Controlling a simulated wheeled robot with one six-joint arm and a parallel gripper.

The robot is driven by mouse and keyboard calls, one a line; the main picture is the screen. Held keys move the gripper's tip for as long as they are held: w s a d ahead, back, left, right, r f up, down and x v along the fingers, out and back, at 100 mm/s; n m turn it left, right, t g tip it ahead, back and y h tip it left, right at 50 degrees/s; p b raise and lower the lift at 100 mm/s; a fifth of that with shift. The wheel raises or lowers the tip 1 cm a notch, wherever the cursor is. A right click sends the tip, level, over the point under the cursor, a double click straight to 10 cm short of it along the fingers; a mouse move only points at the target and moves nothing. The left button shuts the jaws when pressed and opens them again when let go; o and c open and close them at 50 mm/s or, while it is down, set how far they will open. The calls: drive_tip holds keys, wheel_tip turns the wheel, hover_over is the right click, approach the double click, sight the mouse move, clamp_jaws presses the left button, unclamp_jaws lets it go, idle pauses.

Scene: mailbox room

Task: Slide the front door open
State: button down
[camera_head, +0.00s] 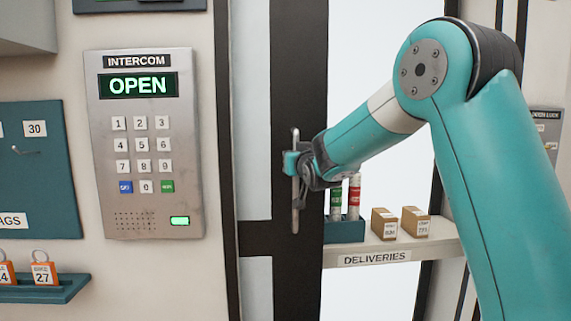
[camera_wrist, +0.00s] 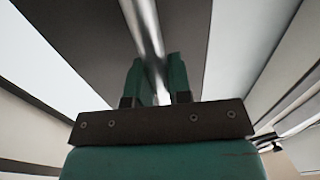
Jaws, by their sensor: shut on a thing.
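The front door (camera_head: 283,90) has a dark frame with pale glass panels and a vertical metal bar handle (camera_head: 295,216). My gripper (camera_head: 293,163) is shut on the handle at about its middle. In the wrist view the metal handle (camera_wrist: 145,35) runs between the two green fingers of my gripper (camera_wrist: 160,80). The fingers hide a short part of the handle. A pale gap with a shelf shows to the right of the door's dark upright, partly behind my arm.
An intercom panel (camera_head: 147,145) reading OPEN is on the wall to the left. A shelf labelled DELIVERIES (camera_head: 390,252) holds small cardboard boxes (camera_head: 385,223) and tubes (camera_head: 354,196) in a teal holder. A teal key board (camera_head: 40,180) and tray (camera_head: 45,290) are at far left.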

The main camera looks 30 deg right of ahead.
drive_tip(key=shift+w+a, duration=0.4)
drive_tip(key=shift+a, duration=0.4)
drive_tip(key=c, duration=1.1)
unclamp_jaws()
drive_tip(key=shift+d, duration=0.25)
drive_tip(key=shift+a, duration=0.1)
drive_tip(key=b+v, duration=0.3)
drive_tip(key=v, duration=1.4)
drive_tip(key=shift+s, duration=0.25)
